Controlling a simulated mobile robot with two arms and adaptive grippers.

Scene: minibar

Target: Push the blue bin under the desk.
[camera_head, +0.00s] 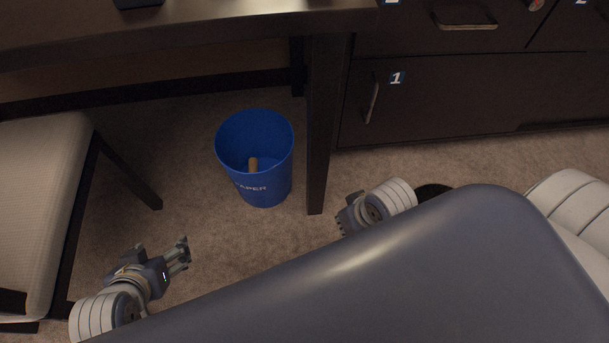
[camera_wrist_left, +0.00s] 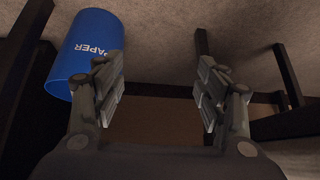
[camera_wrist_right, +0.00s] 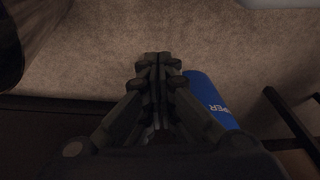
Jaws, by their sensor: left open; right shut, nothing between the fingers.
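The blue bin (camera_head: 240,178), marked with white lettering, stands upright on the carpet just in front of the dark desk (camera_head: 190,32), left of a desk leg. A small tan item lies inside it. The bin also shows in the left wrist view (camera_wrist_left: 80,50) and partly behind my gripper in the right wrist view (camera_wrist_right: 207,95). My left gripper (camera_head: 183,254) is open and empty, low over the carpet, nearer than the bin and to its left, apart from it. My right gripper (camera_head: 343,217) is shut and empty, right of the bin and near the desk leg.
A cream-seated chair (camera_head: 38,195) with dark legs stands at the left. The dark desk leg (camera_head: 320,125) is right of the bin. A dark cabinet (camera_head: 450,95) with a handled door marked 1 is at the right. Carpet lies free in front of the bin.

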